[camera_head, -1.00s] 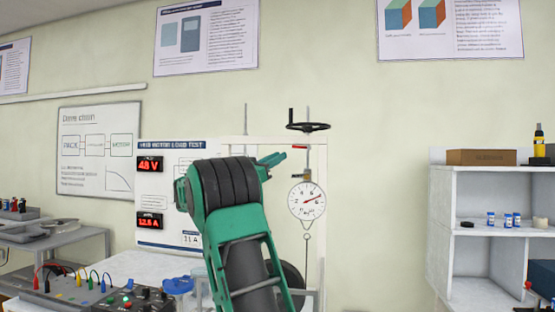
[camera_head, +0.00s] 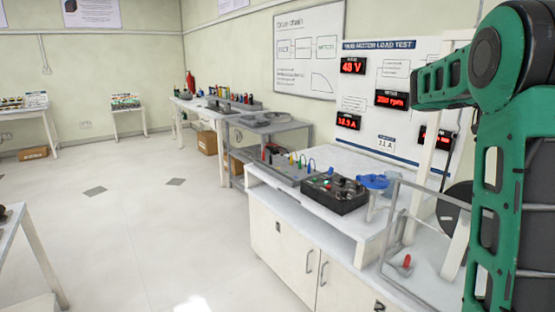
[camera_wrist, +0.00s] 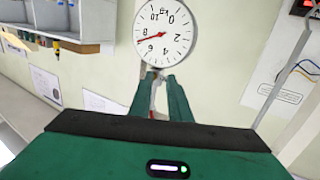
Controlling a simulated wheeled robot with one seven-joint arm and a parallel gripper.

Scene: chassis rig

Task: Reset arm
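My gripper (camera_wrist: 159,95) shows in the wrist view as two green fingers pointing away from the camera. A gap shows between the fingertips, so it looks open. A round white dial scale (camera_wrist: 163,34) with a red needle hangs just beyond the fingertips and appears upside down. Thin pale and reddish parts below the dial show between the fingers; I cannot tell whether the fingers touch them. In the head view my green arm (camera_head: 505,150) fills the right side, with one link reaching left in front of the board. The gripper itself is out of that view.
A white bench (camera_head: 345,160) carries a black control box (camera_head: 335,193), a blue item (camera_head: 372,181) and a metal frame (camera_head: 392,225), close to my arm. The load test board (camera_head: 370,110) stands behind. Open floor (camera_head: 150,230) lies left. Wall shelves (camera_wrist: 70,20) show in the wrist view.

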